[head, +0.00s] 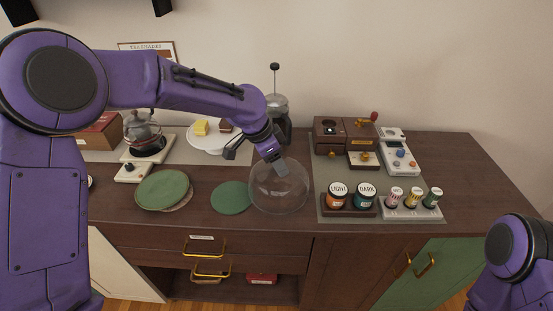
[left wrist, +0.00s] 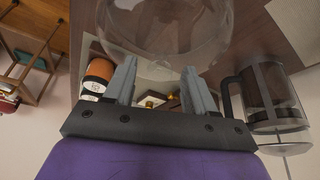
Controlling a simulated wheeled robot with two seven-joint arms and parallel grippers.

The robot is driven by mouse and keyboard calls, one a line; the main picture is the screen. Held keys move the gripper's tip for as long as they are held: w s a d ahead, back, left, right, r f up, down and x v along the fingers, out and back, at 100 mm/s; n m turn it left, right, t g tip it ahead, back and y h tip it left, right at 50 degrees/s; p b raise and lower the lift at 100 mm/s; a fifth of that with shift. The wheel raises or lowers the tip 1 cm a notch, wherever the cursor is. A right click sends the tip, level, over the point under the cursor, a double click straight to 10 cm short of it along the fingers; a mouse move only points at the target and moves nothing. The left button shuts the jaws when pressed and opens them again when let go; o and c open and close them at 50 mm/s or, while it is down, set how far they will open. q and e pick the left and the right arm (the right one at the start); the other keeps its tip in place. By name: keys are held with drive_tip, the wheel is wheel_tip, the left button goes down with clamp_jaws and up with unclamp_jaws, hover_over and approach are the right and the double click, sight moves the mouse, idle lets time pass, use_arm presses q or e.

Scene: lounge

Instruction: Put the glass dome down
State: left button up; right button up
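The clear glass dome (head: 279,190) is at the middle of the counter, just right of a round green mat (head: 231,198). My left gripper (head: 279,168) reaches down to the dome's top. In the left wrist view, its two grey fingers (left wrist: 160,75) stand partly apart at the near end of the dome (left wrist: 165,28), in line with its middle. They appear closed on its top, though the clear glass between them is hard to make out. I cannot tell whether the dome's rim touches the counter. My right gripper is out of view; only part of that arm shows at lower right.
Green plates (head: 162,189) lie left of the mat. A cake stand (head: 205,141) and a French press (head: 277,105) are behind. Right of the dome, a grey mat (head: 325,176) bears LIGHT and DARK jars (head: 338,195), grinders and small vials. The counter's far right is bare.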

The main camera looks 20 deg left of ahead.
use_arm(q)
drive_tip(key=shift+r, duration=0.1)
drive_tip(key=shift+r, duration=0.3)
drive_tip(key=v, duration=1.2)
